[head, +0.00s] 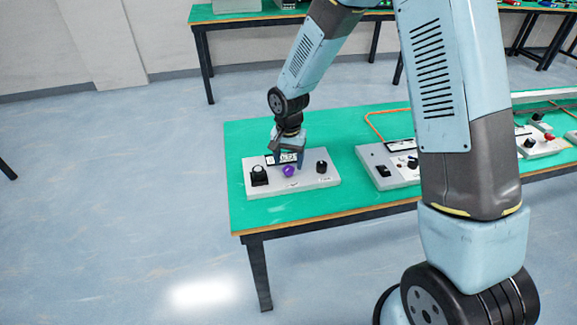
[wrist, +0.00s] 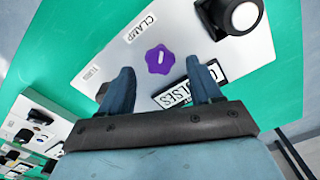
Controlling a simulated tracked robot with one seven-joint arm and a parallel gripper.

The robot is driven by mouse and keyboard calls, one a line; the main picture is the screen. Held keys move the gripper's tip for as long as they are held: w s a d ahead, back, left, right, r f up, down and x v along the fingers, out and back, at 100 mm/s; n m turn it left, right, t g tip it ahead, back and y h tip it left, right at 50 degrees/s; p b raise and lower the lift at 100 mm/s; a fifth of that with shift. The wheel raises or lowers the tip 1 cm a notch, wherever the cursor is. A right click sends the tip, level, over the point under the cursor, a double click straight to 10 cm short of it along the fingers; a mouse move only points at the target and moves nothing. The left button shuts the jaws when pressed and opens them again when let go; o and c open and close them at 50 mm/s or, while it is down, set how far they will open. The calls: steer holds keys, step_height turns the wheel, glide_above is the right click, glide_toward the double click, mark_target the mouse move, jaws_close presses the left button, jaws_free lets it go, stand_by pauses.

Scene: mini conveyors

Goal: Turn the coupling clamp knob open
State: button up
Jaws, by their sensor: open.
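The clamp knob is a purple lobed knob (wrist: 159,60) on a pale panel, beside a label reading CLAMP (wrist: 142,28). It also shows in the head view (head: 289,171) near the middle of the panel (head: 322,182). My gripper (wrist: 160,82) is open, its two fingers apart on either side of the knob's near edge in the wrist view. The knob lies just beyond the fingertips and is not gripped. In the head view my gripper (head: 289,160) is low over the panel, right at the knob; the exact height gap cannot be told.
A black device with a white round top (head: 259,175) is left of the knob, and a black knob (head: 321,167) is right of it. A display marked PULSES (wrist: 190,88) is close to one finger. Another panel (head: 378,160) stands further right on the green table (head: 300,206).

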mark_target(289, 172)
steer(key=shift+f, duration=1.45)
steer(key=shift+c, duration=0.5)
steer(key=c, duration=0.9)
steer(key=shift+c, duration=0.2)
